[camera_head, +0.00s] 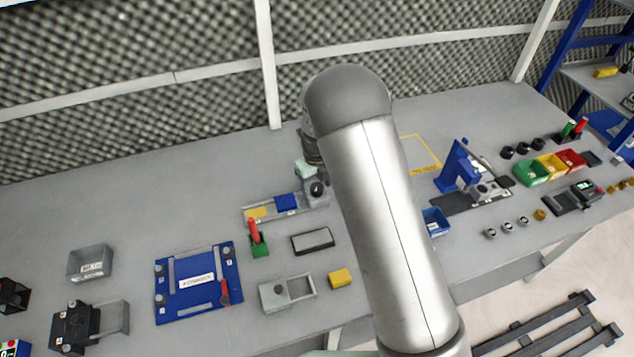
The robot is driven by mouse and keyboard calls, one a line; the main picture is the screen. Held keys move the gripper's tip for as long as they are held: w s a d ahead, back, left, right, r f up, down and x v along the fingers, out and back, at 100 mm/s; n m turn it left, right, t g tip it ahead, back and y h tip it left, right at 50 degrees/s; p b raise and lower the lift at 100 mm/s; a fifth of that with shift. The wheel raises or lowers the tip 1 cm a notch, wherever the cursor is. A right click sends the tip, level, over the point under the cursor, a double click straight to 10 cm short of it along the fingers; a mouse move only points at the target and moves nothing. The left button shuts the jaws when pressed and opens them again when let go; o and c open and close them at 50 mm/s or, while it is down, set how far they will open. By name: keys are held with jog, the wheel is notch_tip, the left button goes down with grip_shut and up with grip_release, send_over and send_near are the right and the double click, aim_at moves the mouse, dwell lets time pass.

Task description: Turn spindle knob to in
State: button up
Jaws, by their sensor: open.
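A dark round knob (316,189), which looks like the spindle knob, sits at the right end of a small grey fixture (309,200). The fixture's flat bed carries a blue block (286,203) and a yellow block (257,212). The knob's setting and any markings are too small to read. My gripper (304,168) is just above and behind the knob, mostly hidden by my arm. Its fingers cannot be made out clearly, and nothing is seen held in it. I cannot tell whether it touches the fixture.
A blue board (198,303) lies left. A blue press (458,168) and coloured bins (551,165) stand right. The bench's back left is clear.

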jog(key=c, duration=1)
jog(key=shift+n, duration=0.3)
